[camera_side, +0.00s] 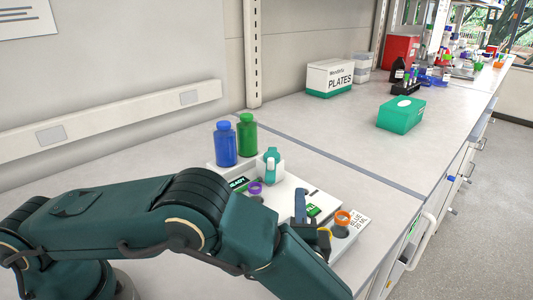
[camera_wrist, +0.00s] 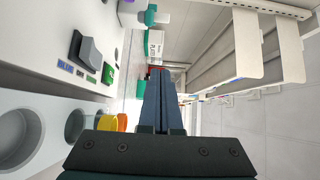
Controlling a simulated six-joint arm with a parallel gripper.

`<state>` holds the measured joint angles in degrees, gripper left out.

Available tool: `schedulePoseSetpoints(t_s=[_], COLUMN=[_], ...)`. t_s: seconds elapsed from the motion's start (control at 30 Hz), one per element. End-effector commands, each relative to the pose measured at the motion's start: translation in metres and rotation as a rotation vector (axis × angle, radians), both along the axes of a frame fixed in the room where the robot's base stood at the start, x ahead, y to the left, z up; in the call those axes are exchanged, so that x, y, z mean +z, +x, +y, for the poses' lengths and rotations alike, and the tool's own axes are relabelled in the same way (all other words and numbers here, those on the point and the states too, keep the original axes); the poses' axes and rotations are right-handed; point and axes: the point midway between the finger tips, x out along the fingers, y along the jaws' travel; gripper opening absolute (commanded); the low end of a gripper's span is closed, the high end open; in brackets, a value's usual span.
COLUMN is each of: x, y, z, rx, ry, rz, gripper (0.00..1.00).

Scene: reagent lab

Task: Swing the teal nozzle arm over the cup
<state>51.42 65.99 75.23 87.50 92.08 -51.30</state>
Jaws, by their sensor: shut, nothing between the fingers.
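The teal nozzle arm (camera_side: 271,166) sits on a white post at the back of the white dispenser (camera_side: 289,187). In the wrist view the teal nozzle arm (camera_wrist: 150,15) shows near the top. A purple-rimmed piece (camera_side: 255,188) is just in front of it. An orange-rimmed cup (camera_side: 343,218) stands at the dispenser's right end by a label reading blue 25 ml; the orange cup (camera_wrist: 119,122) also shows in the wrist view. My gripper (camera_side: 301,195) is shut and empty, above the dispenser's front right part, left of the orange cup and apart from the nozzle arm. Its fingers (camera_wrist: 160,76) touch in the wrist view.
A blue bottle (camera_side: 226,144) and a green bottle (camera_side: 247,135) stand at the dispenser's back left. A grey switch (camera_wrist: 88,50) and a lit green button (camera_wrist: 108,73) are on the dispenser. A teal box (camera_side: 401,115) and plates box (camera_side: 330,78) stand farther back. The bench between is clear.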

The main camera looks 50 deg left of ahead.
Motion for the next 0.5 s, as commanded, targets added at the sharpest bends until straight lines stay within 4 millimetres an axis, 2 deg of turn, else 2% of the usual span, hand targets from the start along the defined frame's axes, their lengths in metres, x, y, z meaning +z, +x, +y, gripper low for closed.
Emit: schedulePoseSetpoints(t_s=[0.43, 0.5], x=[0.0, 0.0], y=[0.066, 0.063], z=[0.062, 0.067], rx=[0.006, 0.002], ry=[0.001, 0.002], rz=[0.001, 0.004], gripper=[0.0, 0.0])
